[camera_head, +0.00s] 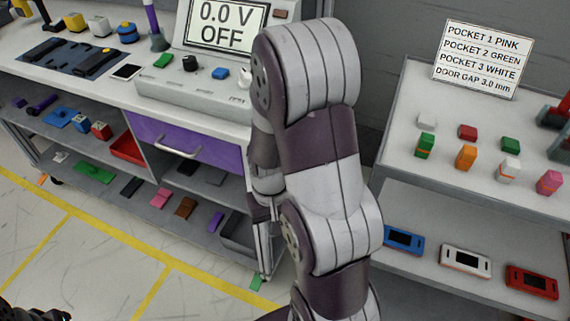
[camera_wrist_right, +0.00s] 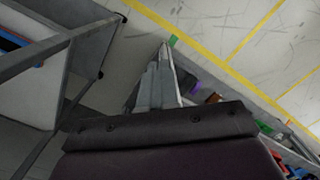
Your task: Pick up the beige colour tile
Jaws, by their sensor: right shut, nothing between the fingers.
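I cannot make out a beige colour tile in either view. Several colour tiles lie on the bottom shelf under the bench in the head view: a green tile (camera_head: 94,172), a pink tile (camera_head: 160,197), a brown tile (camera_head: 185,207) and a purple tile (camera_head: 216,221). My right gripper (camera_head: 264,268) points down beside the drawer cabinet, partly hidden by my own arm. In the wrist view it (camera_wrist_right: 164,48) is shut and empty. A small green piece (camera_head: 256,282) lies on the floor beside its fingertips. My left gripper's fingers do not show.
The drawer cabinet (camera_head: 186,140) and meter (camera_head: 205,92) stand behind my arm. At right, a grey rack (camera_head: 400,120) holds small coloured blocks above and several coloured devices below. Open floor with yellow lines (camera_head: 70,225) lies at left. My forearm hides the gap between bench and rack.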

